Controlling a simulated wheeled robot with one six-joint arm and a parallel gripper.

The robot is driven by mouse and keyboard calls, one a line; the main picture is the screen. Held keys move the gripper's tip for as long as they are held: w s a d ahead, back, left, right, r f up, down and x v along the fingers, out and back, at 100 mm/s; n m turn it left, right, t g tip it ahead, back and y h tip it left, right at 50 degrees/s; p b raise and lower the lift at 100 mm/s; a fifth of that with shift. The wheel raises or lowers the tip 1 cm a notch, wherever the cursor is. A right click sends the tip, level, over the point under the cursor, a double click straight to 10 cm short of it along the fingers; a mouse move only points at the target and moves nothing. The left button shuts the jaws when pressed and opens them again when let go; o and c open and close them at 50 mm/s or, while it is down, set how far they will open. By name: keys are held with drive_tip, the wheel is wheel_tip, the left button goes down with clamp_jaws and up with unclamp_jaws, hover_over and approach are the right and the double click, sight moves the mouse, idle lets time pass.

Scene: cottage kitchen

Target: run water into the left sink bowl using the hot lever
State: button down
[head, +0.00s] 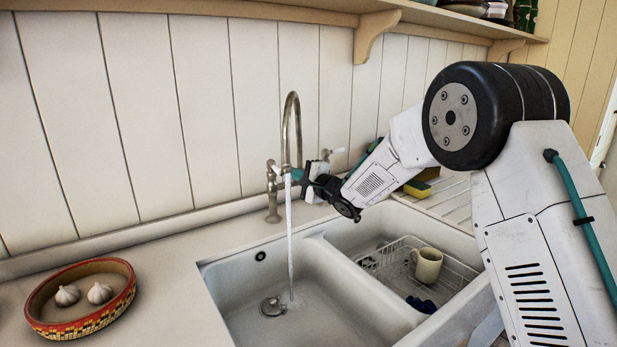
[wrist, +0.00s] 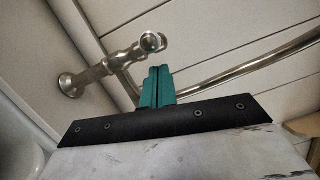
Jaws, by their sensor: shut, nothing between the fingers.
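The chrome tap (head: 292,112) stands behind the sink, its curved spout over the left bowl (head: 240,285). A thin stream of water (head: 290,235) runs from the spout down into that bowl, near the drain (head: 272,306). My gripper (head: 297,175) is shut and empty at the tap, close to its left pillar (head: 271,190). In the wrist view its teal fingers (wrist: 157,85) are together, just beside the tap's metal body (wrist: 105,68); I cannot tell if they touch it. A white-ended lever (head: 333,152) shows behind my gripper. The left lever is mostly hidden, and no hot marking is readable.
The right bowl holds a wire rack (head: 385,258) with a cream mug (head: 428,264) and a dark blue item (head: 421,304). A sponge (head: 417,188) lies behind it on the drainer. A red patterned bowl (head: 110,309) with garlic stands on the left counter. A shelf (head: 300,14) runs above.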

sight(282, 175)
drive_tip(key=shift+s+a, duration=0.25)
drive_tip(key=shift+a, duration=0.2)
drive_tip(key=shift+s+a, duration=0.4)
idle(0.5)
drive_tip(key=shift+s+a, duration=0.5)
drive_tip(key=shift+a, duration=0.15)
drive_tip(key=shift+s+a, duration=0.2)
drive_tip(key=shift+a, duration=0.3)
drive_tip(key=shift+s+a, duration=0.2)
drive_tip(key=shift+a, duration=0.25)
